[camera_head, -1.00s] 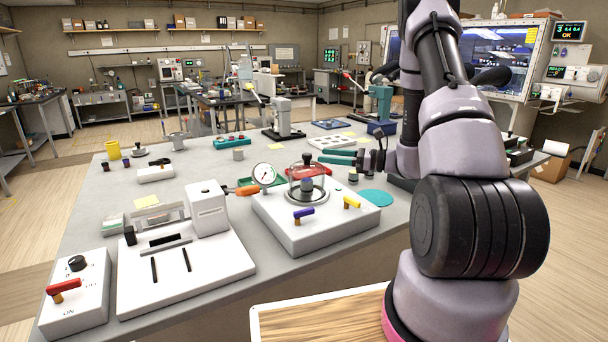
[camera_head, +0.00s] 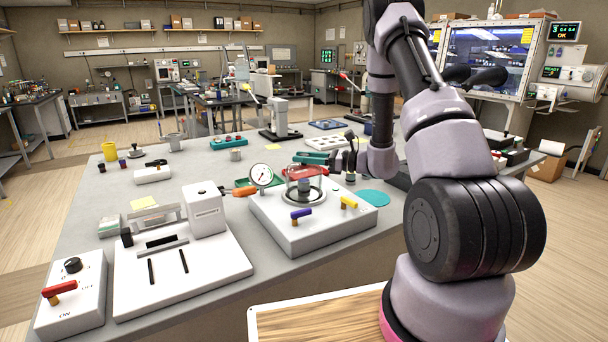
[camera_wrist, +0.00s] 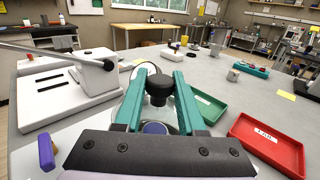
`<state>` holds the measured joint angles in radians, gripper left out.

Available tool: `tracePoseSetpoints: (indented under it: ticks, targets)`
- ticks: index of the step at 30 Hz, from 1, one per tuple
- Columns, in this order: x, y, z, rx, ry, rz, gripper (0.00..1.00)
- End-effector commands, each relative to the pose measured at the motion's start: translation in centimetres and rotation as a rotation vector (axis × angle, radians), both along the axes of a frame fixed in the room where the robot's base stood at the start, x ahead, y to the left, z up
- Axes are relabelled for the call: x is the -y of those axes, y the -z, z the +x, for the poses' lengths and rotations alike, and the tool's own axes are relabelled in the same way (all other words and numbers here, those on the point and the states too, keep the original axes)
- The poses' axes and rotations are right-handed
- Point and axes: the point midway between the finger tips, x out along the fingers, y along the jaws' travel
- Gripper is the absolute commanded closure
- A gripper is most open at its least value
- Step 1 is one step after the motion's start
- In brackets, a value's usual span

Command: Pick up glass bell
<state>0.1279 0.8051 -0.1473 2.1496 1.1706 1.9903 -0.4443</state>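The glass bell (camera_head: 304,190) is a clear dome on the round base of a white box (camera_head: 330,233). Its black knob (camera_wrist: 158,86) shows in the wrist view, with part of the dome and something blue below it. My gripper (camera_wrist: 162,74) has its two teal fingers on either side of the knob, spread apart. I cannot tell whether they touch it. In the head view my gripper (camera_head: 308,158) is level with the bell's top and hides the knob. The bell rests upright on its base.
A pressure gauge (camera_head: 261,174) stands left of the bell. Purple (camera_head: 301,214) and yellow (camera_head: 349,203) valve handles are at the box's front. A red tray (camera_wrist: 268,142) and a green tray (camera_wrist: 207,108) lie beyond the bell. A white sealer-like device (camera_head: 206,209) stands to the left.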

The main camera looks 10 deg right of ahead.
Motion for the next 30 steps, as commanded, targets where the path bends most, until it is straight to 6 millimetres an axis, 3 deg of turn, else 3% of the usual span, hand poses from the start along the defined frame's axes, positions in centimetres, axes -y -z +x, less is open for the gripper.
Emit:
tracePoseSetpoints:
  ticks: [1,2,30]
  targets:
    - [0.01,-0.01,0.0,0.0,0.0,0.0,0.92]
    - [0.01,-0.01,0.0,0.0,0.0,0.0,1.0]
    - [0.03,-0.02,0.0,0.0,0.0,0.0,1.0]
